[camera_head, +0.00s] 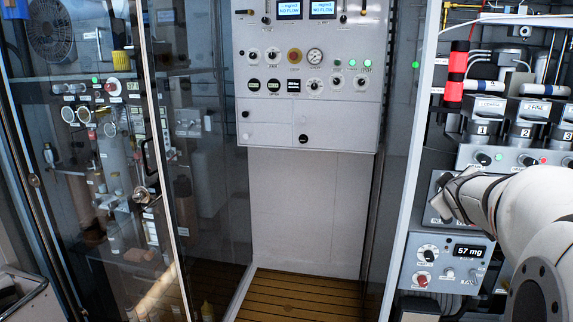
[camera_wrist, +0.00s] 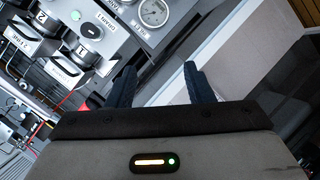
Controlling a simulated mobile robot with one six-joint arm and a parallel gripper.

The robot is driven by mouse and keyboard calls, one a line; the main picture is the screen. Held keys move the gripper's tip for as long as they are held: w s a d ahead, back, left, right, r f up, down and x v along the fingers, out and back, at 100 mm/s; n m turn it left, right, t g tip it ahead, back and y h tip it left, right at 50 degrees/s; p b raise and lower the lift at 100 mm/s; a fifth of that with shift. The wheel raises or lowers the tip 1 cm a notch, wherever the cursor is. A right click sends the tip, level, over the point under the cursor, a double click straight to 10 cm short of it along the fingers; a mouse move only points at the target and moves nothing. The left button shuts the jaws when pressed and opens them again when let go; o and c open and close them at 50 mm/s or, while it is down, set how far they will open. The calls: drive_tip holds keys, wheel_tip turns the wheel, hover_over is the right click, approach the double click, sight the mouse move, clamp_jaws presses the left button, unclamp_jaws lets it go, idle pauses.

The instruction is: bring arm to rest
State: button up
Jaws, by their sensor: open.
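My gripper (camera_wrist: 158,85) is open and empty in the wrist view, its two dark fingers apart with a panel edge and pale surface beyond them. In the head view my white arm reaches in from the right edge, and its wrist end is in front of the right-hand equipment rack. The arm hides part of that rack. I cannot make out the fingertips in the head view. Nothing is held, and I cannot tell the exact gap between the fingers and the panel.
A control panel (camera_head: 310,110) with gauges and lit displays stands at the centre. Glass doors (camera_head: 200,150) stand at the left. Slatted floor (camera_head: 290,297) shows clear below the central panel.

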drive_tip(key=s+a+f+m+g+y+p, duration=0.2)
drive_tip(key=s+a+f+g, duration=0.3)
drive_tip(key=s+a, duration=0.7)
drive_tip(key=s+a+f+m+g+y+p, duration=0.3)
drive_tip(key=s+a+f+g+y+p, duration=0.1)
drive_tip(key=s+a, duration=0.9)
drive_tip(key=shift+s+f+g, duration=0.3)
drive_tip(key=shift+f+g, duration=0.1)
drive_tip(key=shift+f, duration=0.3)
drive_tip(key=shift+c, duration=1.2)
drive_tip(key=shift+d, duration=0.1)
